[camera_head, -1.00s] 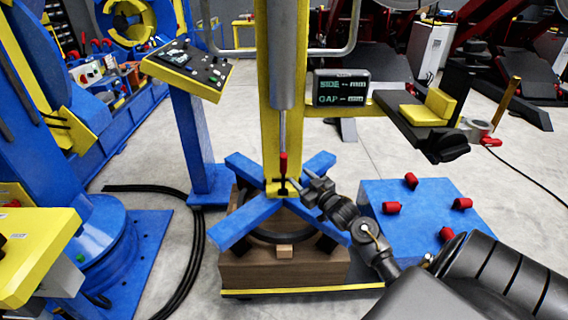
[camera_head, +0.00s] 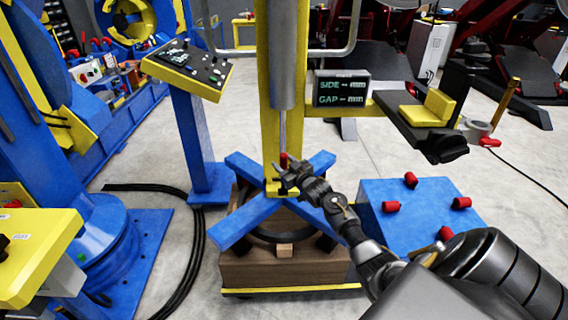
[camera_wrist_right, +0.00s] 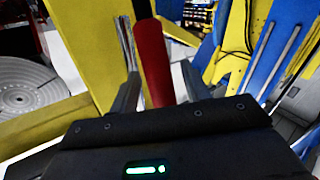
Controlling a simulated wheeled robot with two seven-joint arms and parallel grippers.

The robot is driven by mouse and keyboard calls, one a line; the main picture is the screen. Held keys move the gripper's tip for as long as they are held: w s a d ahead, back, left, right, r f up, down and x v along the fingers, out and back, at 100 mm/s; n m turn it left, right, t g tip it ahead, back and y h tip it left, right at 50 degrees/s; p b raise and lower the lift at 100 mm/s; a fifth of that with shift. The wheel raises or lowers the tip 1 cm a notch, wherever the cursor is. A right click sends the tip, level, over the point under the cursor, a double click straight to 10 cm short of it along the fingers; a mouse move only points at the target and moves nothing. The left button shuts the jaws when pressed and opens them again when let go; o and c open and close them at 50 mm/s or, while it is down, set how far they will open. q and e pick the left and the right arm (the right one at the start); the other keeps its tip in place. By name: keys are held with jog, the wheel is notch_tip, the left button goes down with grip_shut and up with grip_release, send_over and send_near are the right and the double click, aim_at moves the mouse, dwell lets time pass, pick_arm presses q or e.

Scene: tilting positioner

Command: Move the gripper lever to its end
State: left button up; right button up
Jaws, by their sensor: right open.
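The lever has a red handle (camera_head: 284,160) and stands low on the yellow column, above the centre of the blue cross-shaped gripper (camera_head: 250,215). My right gripper (camera_head: 284,176) is open at the handle and hides its lower part in the head view. In the right wrist view, the red handle (camera_wrist_right: 153,60) stands upright between the two open fingers. I cannot tell whether either finger touches it. My left gripper is not in view.
The yellow column (camera_head: 270,110) rises behind the lever. A display (camera_head: 341,90) reading SIDE and GAP hangs to its right. A control panel (camera_head: 188,67) stands at the left. A blue plate (camera_head: 420,215) with several red knobs lies at the right. Black cables cross the floor.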

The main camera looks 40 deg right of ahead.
grip_shut()
dwell(0.3)
